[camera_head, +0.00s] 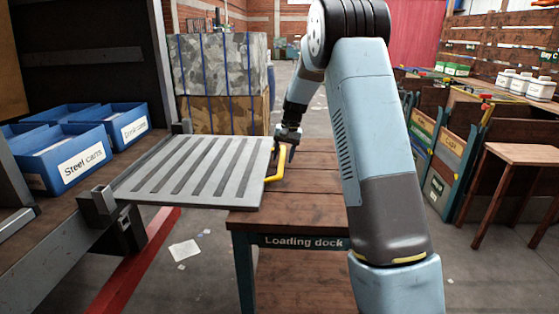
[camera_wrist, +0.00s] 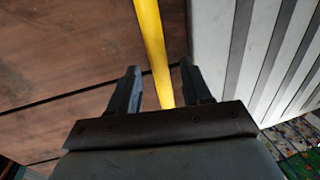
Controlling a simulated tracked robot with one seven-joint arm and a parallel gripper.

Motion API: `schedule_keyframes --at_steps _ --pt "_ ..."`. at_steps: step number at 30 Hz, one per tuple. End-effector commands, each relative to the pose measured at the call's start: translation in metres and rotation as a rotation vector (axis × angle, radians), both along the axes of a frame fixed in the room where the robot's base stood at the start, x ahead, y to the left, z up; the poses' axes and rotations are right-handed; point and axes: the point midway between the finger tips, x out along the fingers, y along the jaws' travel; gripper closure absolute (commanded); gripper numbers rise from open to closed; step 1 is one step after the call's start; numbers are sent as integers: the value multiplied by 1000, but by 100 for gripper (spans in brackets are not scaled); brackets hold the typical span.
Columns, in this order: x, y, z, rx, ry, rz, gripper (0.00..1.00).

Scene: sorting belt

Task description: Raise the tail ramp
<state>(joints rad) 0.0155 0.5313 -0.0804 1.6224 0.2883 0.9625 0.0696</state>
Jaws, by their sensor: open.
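The tail ramp (camera_head: 200,172) is a grey slatted plate that lies about level, hinged at its left end to the belt frame. Its right end reaches over the edge of the wooden loading dock table. A yellow handle (camera_head: 281,163) stands on its right edge. My gripper (camera_head: 287,141) is at the far end of this handle. In the wrist view the gripper (camera_wrist: 159,75) is open, with the yellow handle (camera_wrist: 152,45) passing between its two fingers. The slatted ramp (camera_wrist: 270,50) fills the right of that view. I cannot tell whether a finger touches the handle.
The loading dock table (camera_head: 312,205) stands under the ramp's free end. Blue bins (camera_head: 72,170), one labelled steel cans, sit left on the belt frame. Wrapped bales (camera_head: 222,75) stand behind the ramp.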

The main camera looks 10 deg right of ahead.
Motion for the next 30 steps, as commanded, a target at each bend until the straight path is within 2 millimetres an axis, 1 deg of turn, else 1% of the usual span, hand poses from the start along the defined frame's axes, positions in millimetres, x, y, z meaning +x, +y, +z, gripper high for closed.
schedule_keyframes --at_steps 1,6,16,30 --pt "0 1 -6 1 3 1 52" --pt "1 3 -16 1 0 0 52" --pt "1 4 -18 0 0 1 52" --pt "1 5 -18 0 0 2 96"
